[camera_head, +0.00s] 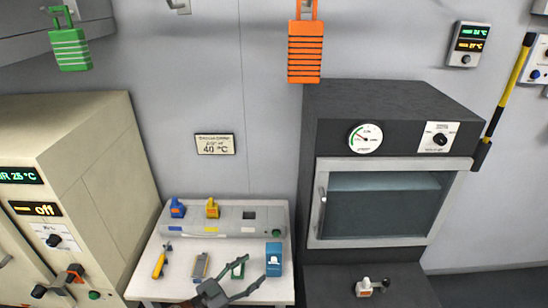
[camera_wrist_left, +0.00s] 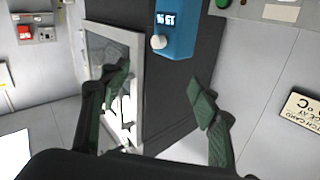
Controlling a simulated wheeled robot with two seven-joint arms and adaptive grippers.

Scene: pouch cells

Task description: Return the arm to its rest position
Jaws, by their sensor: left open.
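My left gripper (camera_head: 252,274) is in the head view at the bottom middle, over the front part of the white table (camera_head: 146,286). Its two dark green-grey fingers are spread apart with nothing between them. In the left wrist view the open fingers (camera_wrist_left: 160,84) also show, apart and empty. A blue device with a white label or display (camera_head: 274,259) stands on the table just beyond the fingertips in the head view. It also shows in the left wrist view (camera_wrist_left: 176,28), past the fingers. My right gripper is not in view.
A grey rack (camera_head: 222,228) with a blue and a yellow item stands at the table's back. A yellow tool (camera_head: 160,262) and a grey item (camera_head: 201,266) lie in front. A beige cabinet (camera_head: 80,160) stands left; a dark oven (camera_head: 400,115) stands right. A small bottle (camera_head: 364,287) is below it.

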